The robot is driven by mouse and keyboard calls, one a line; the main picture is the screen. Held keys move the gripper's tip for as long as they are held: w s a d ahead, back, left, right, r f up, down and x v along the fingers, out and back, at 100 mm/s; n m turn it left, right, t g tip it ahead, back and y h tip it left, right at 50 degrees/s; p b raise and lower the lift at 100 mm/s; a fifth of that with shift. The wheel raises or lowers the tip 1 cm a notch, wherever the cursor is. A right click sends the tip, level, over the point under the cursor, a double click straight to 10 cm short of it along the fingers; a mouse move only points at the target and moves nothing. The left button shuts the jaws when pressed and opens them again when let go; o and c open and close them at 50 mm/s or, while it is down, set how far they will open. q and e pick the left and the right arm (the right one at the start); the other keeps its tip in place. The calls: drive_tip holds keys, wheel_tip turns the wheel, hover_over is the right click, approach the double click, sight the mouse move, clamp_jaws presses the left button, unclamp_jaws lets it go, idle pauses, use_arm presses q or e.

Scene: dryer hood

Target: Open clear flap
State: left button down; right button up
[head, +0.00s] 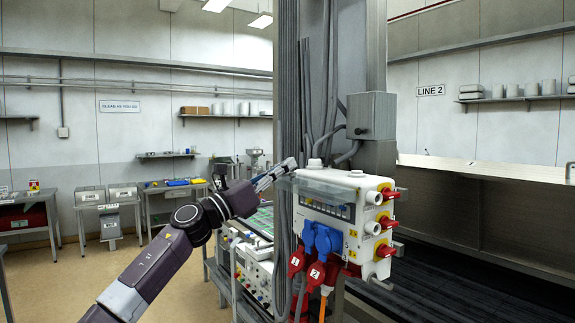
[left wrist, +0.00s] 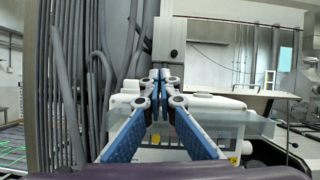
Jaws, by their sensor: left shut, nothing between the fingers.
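A white distribution box (head: 350,231) is mounted on the grey column, with red and blue sockets and plugs on it. The clear flap (head: 322,186) is a see-through panel across the upper front, above a row of small dark switches; its exact angle is hard to tell. My left gripper (head: 287,166) is at the box's upper left corner, its fingers together. In the left wrist view the blue fingers (left wrist: 160,78) meet at the tips, with nothing between them, in front of the white box (left wrist: 214,104). Whether they touch the flap cannot be told. My right gripper is out of view.
Grey vertical pipes (head: 288,80) run down the column beside my left gripper. A grey junction box (head: 371,115) sits above the white box. A bench with instruments (head: 257,272) stands below left. The floor at left is open.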

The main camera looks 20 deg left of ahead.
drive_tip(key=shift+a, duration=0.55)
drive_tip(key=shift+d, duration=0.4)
